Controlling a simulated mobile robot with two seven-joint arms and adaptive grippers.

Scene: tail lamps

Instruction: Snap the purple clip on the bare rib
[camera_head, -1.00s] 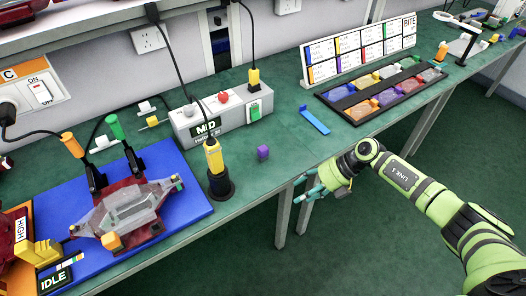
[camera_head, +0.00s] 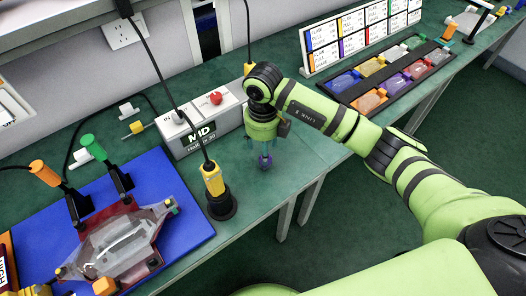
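The small purple clip (camera_head: 265,168) is on the green bench, right of the black-based yellow tool. My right gripper (camera_head: 264,158) points down over it, its teal fingertips at the clip. Whether they are closed on it or only around it is too small to tell. A clear tail lamp housing (camera_head: 125,243) with a dark red part beneath lies on the blue mat (camera_head: 158,172) at the left. An orange block (camera_head: 104,286) sits at its near edge. I cannot make out which rib is bare. My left gripper is out of view.
The yellow tool (camera_head: 212,180) stands in a black base between lamp and clip, its cord rising. Two toggle clamps, one with a green handle (camera_head: 92,147), stand on the mat. The MID control box (camera_head: 199,128) is behind.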

